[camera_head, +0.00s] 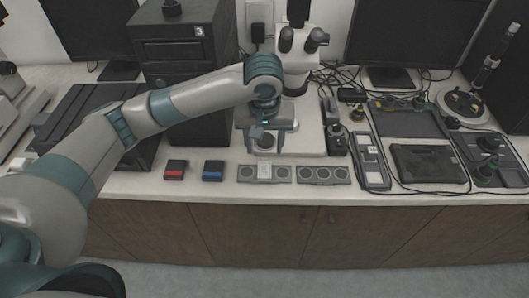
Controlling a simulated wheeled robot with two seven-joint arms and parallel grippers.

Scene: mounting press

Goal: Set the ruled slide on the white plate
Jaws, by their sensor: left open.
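My left gripper (266,141) is open, pointing down in front of the microscope, over or just at the front left of its pale base. A dark round piece shows between its fingers; I cannot tell whether it touches them. The white plate (311,140) seems to be the wide pale base under the microscope, partly hidden by my gripper. A grey holder (246,174) at the bench front has round recesses and a lighter piece (265,172) in its middle, possibly the ruled slide; its markings are too small to read. My right gripper is not in view.
A second grey holder (323,175) lies to the right. A red-marked box (175,170) and a blue-marked box (213,171) sit at the left front. The microscope (297,50) stands behind. A black tablet (428,164) and cables crowd the right.

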